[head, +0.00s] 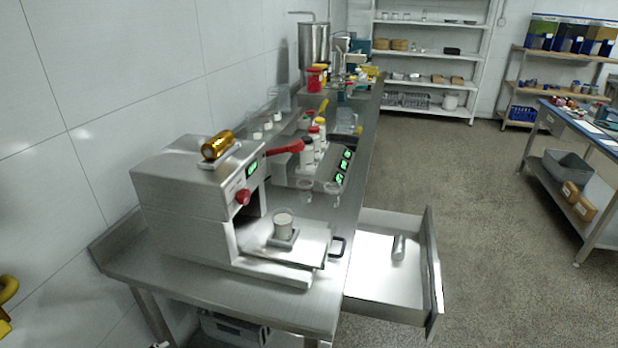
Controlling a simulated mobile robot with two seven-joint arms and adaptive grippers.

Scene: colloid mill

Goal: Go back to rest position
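Neither of my grippers can be made out in the head view. A white and steel bench machine (185,195) with a red lever (285,147) and a red knob (243,197) stands on the near end of the steel bench (215,299). A gold cylinder (217,146) lies on top of it. A small beaker with white contents (283,224) stands on the machine's pulled-out tray (312,243). An open drawer (372,288) sticks out to the right of the bench, with a small metal cylinder (398,248) in it.
Several bottles and green-lit displays (342,165) stand further along the bench. A steel vessel (313,46) is at its far end. A shelf unit (432,62) is at the back, a blue-topped table (580,128) at right. The floor (480,210) between is clear. A yellow part (7,290) shows at the left edge.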

